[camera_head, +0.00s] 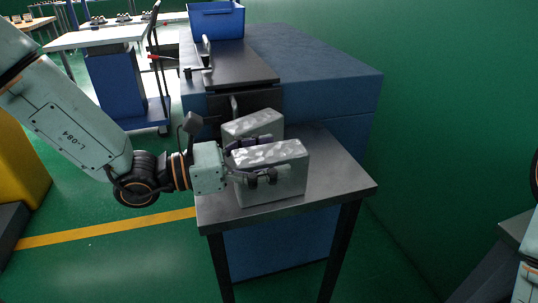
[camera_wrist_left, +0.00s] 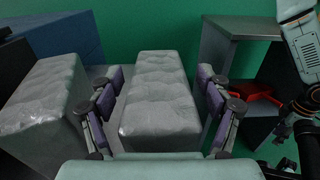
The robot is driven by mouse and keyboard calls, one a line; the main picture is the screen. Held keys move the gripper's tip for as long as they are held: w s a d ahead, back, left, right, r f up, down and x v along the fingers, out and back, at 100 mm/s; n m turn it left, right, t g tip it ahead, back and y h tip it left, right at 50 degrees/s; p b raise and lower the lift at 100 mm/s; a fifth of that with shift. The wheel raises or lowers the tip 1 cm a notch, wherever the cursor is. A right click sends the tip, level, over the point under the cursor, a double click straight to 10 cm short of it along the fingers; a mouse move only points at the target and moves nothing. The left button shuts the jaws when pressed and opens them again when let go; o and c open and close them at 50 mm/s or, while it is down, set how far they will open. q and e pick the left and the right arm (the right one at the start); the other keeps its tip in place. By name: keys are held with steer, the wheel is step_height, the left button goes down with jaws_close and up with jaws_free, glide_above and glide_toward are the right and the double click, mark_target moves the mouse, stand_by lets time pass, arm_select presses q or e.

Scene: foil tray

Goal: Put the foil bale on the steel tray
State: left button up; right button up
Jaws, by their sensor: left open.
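Two silvery, crinkled foil bales stand side by side on a grey metal table (camera_head: 330,180) in the head view. The near foil bale (camera_head: 278,178) sits between the fingers of my left gripper (camera_head: 256,160), which is open around it. In the left wrist view, this bale (camera_wrist_left: 158,95) lies between the two purple-padded fingers of the left gripper (camera_wrist_left: 162,95), with narrow gaps at both sides. The other foil bale (camera_head: 253,124) is just behind it, left of the fingers in the wrist view (camera_wrist_left: 45,95). I cannot make out a separate steel tray. My right gripper's fingers are not visible.
A blue machine (camera_head: 310,65) rises behind the table, with a green wall on the right. A grey bench (camera_head: 517,228) is at the right edge; the wrist view shows a grey-topped stand (camera_wrist_left: 245,28) with a red object (camera_wrist_left: 250,94). Open floor lies left of the table.

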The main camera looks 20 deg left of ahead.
mark_target(233, 160)
arm_select(q)
steer(key=shift+s+r, duration=0.1)
steer(key=shift+s+a, duration=0.1)
steer(key=shift+s+a+p, duration=0.3)
steer(key=shift+a+p, duration=0.4)
steer(key=shift+a, duration=0.15)
steer(key=shift+p+v, duration=0.7)
steer(key=shift+v, duration=0.25)
steer(key=shift+p+v, duration=0.8)
steer(key=shift+v, duration=0.1)
steer(key=shift+s+a+r+p, duration=0.2)
steer(key=shift+s+a+p, duration=0.35)
steer(key=shift+p, duration=0.3)
steer(key=p+v, duration=0.3)
steer(key=shift+a+p, duration=0.15)
steer(key=shift+p, duration=0.25)
steer(key=shift+s+a+f+p, duration=0.25)
steer(key=shift+s+a+p, duration=0.25)
steer(key=shift+a+p, duration=0.05)
